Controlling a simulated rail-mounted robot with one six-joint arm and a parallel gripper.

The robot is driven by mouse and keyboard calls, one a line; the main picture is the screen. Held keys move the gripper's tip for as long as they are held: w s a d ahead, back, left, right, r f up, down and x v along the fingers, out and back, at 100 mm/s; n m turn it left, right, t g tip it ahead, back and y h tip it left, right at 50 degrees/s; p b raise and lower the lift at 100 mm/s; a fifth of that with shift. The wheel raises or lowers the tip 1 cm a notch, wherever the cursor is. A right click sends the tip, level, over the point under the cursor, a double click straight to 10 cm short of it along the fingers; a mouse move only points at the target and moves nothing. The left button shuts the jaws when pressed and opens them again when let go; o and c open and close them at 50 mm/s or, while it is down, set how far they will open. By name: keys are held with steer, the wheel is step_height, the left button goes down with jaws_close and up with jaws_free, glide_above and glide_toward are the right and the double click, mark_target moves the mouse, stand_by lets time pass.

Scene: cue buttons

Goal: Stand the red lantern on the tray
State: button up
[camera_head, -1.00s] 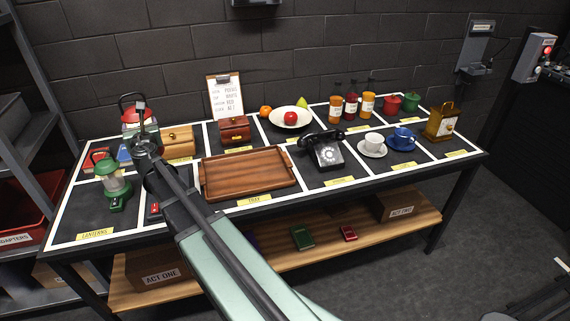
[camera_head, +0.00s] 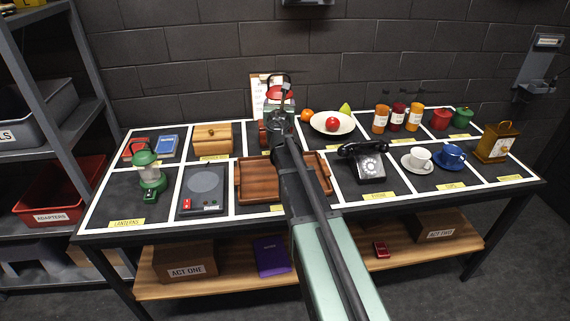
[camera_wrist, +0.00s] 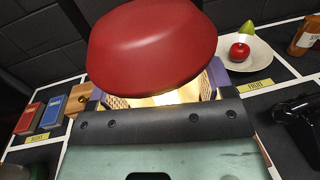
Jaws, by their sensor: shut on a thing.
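The red lantern (camera_head: 281,97) is held up by my gripper (camera_head: 280,118), which is shut on it. In the head view it shows above the back part of the table, in front of the clipboard. In the wrist view its red cap (camera_wrist: 150,50) fills the upper middle, with a lit part below it. The brown wooden tray (camera_head: 257,182) lies in the front row of the table, with my arm crossing in front of its middle. The tray's visible surface is empty. My fingertips are mostly hidden.
A green lantern (camera_head: 149,172) and a flat grey device (camera_head: 205,187) stand left of the tray. A black telephone (camera_head: 366,165) is close on its right. Behind are a wooden box (camera_head: 213,138), a plate with a red apple (camera_head: 332,123) and bottles (camera_head: 398,117).

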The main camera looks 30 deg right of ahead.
step_height(320, 180, down, 18)
steer(key=b, duration=1.6)
steer(key=shift+f, duration=0.1)
steer(key=o, duration=1.3)
